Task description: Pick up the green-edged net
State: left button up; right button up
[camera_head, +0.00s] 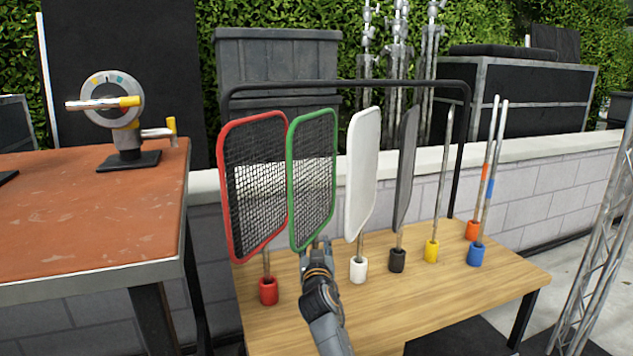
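The green-edged net (311,180) is a dark mesh panel in a rounded green frame. It stands upright over the wooden table, between the red-edged net (253,180) and a white panel (361,172). My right gripper (317,248) is just below the green frame's lower edge, at the net's pole. The gripper and wrist hide most of the pole and its holder. I cannot tell whether the fingers are closed around the pole. My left gripper is not in view.
The wooden table (400,318) also bears a dark panel (406,168) and several thin poles in coloured holders. A black frame (345,84) rises behind them. An orange-topped table (90,235) with a dial device (112,97) stands left. A metal truss (603,240) is at right.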

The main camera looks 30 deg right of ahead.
grip_shut()
